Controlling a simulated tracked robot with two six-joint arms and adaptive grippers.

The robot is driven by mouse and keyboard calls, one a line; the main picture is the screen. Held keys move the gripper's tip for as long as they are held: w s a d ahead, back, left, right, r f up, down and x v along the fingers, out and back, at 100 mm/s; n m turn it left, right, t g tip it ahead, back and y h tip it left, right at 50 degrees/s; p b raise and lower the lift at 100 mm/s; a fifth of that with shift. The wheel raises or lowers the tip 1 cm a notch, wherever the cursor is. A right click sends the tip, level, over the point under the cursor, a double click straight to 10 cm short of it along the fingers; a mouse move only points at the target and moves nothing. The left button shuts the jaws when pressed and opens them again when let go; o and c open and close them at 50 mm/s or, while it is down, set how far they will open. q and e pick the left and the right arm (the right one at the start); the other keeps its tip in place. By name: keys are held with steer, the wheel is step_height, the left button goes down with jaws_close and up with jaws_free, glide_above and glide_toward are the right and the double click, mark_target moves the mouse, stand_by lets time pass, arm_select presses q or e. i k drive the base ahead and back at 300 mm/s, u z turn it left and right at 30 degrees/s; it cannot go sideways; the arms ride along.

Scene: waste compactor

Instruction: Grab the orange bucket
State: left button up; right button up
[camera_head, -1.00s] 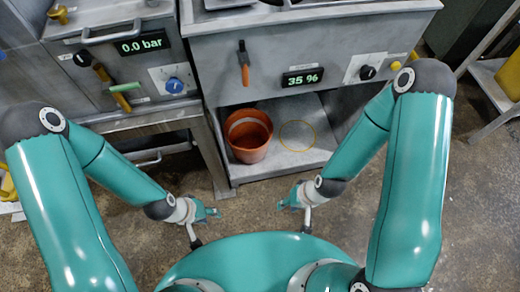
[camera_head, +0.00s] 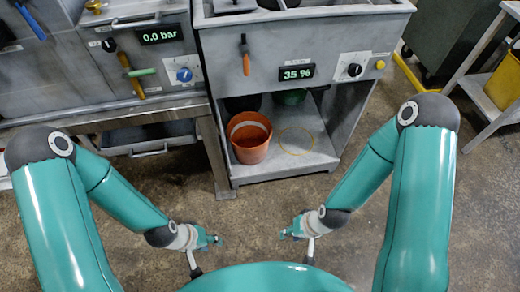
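The orange bucket (camera_head: 250,147) stands upright on the low shelf (camera_head: 290,165) under the grey machine, near the shelf's left side. Its open top shows. My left gripper (camera_head: 216,240) is in front of the shelf, below and left of the bucket in the picture, apart from it. My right gripper (camera_head: 285,235) is below and right of the bucket, also apart from it. Both grippers are small in this view, and their finger openings are hard to make out. Neither holds anything that I can see.
A yellow ring outline (camera_head: 296,140) marks the shelf right of the bucket. A green object (camera_head: 291,97) sits behind. A table leg (camera_head: 213,152) stands left of the shelf. A yellow bin (camera_head: 504,82) is at far right. The floor before the shelf is clear.

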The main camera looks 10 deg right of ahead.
mark_target(249, 133)
steer(key=u, duration=0.15)
steer(key=i, duration=0.9)
steer(key=z, duration=0.05)
